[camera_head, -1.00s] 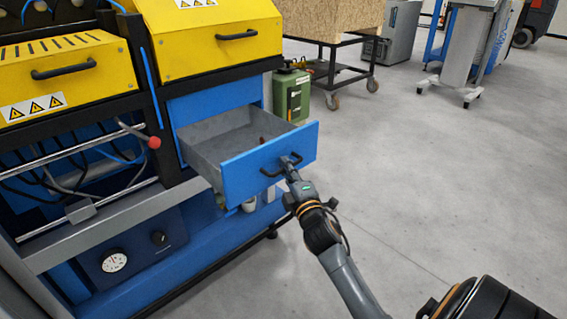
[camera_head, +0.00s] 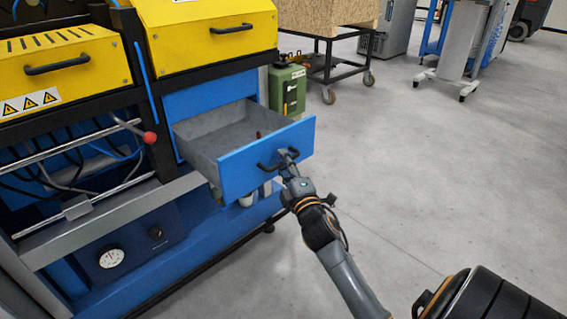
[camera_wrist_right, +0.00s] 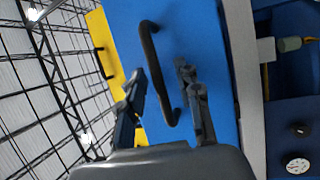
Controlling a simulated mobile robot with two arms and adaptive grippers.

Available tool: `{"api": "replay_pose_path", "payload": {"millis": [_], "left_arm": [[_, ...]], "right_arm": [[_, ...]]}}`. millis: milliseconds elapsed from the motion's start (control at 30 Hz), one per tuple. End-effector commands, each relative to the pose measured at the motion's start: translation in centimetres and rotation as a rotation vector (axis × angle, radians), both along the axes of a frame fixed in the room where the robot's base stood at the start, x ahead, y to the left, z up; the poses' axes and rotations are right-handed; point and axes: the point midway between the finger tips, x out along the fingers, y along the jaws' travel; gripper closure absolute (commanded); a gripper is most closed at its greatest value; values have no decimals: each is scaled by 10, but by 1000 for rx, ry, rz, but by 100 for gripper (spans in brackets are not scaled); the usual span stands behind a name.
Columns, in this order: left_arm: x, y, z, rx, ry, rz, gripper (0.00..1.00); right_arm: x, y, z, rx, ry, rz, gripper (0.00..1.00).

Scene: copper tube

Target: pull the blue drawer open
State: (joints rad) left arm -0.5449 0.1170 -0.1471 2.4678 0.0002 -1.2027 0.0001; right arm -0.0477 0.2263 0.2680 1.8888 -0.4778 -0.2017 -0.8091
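The blue drawer (camera_head: 240,172) stands pulled out of the machine's frame, with its grey inside showing in the head view. Its blue front also fills the middle of the right wrist view (camera_wrist_right: 209,30). The dark bar handle (camera_head: 266,168) is on that front. My right gripper (camera_head: 287,157) is at the right end of the handle. In the right wrist view the two fingers of the gripper (camera_wrist_right: 161,75) are apart, one on each side of the handle (camera_wrist_right: 152,45), with gaps visible between them and the bar. My left gripper is out of view.
Yellow covers (camera_head: 205,38) sit above the drawer. A small reddish item (camera_head: 258,135) lies inside it. A green canister (camera_head: 288,90) stands behind the drawer's right side. A wheeled cart (camera_head: 330,60) is farther back.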

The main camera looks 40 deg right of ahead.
Motion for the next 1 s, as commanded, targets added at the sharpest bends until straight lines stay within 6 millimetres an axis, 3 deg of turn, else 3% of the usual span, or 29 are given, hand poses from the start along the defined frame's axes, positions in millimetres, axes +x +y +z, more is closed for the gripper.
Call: {"api": "replay_pose_path", "payload": {"millis": [533, 700, 1000], "left_arm": [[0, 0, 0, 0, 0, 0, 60], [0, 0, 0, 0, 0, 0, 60], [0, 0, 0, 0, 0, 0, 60]], "right_arm": [[-94, 32, -18, 3, 2, 0, 66], [-106, 35, -19, 2, 0, 0, 66], [-108, 36, -19, 1, 0, 0, 66]]}}
